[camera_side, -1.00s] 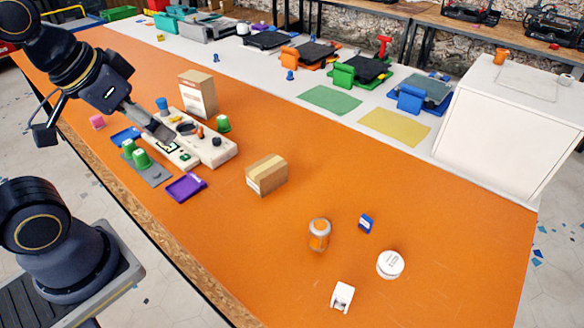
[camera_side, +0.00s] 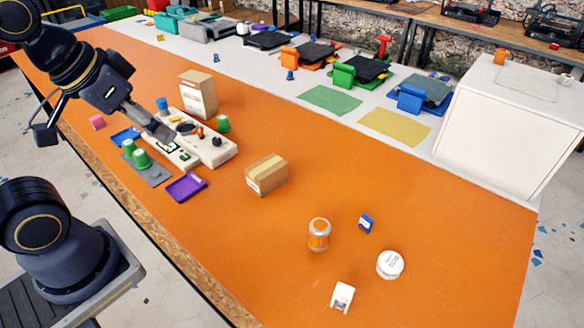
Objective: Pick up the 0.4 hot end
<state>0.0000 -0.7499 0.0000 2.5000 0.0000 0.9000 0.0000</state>
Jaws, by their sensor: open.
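My gripper (camera_side: 163,134) is low over the left part of a cream-coloured holder board (camera_side: 218,155) on the orange table. The board carries several small parts, among them a dark piece (camera_side: 216,141), an orange-red piece (camera_side: 200,132) and a blue-topped piece (camera_side: 162,104). Which of these is the 0.4 hot end I cannot tell, as no size marking is readable. My gripper's fingers are seen from the side and nothing shows held in them. They hide part of the board behind them.
A tall box (camera_side: 197,95) stands just behind the board. Green pieces (camera_side: 141,159) on a grey plate, a purple tray (camera_side: 186,186) and a blue tray (camera_side: 125,135) lie in front. A small carton (camera_side: 267,174) is to the right. The table's middle right is mostly clear.

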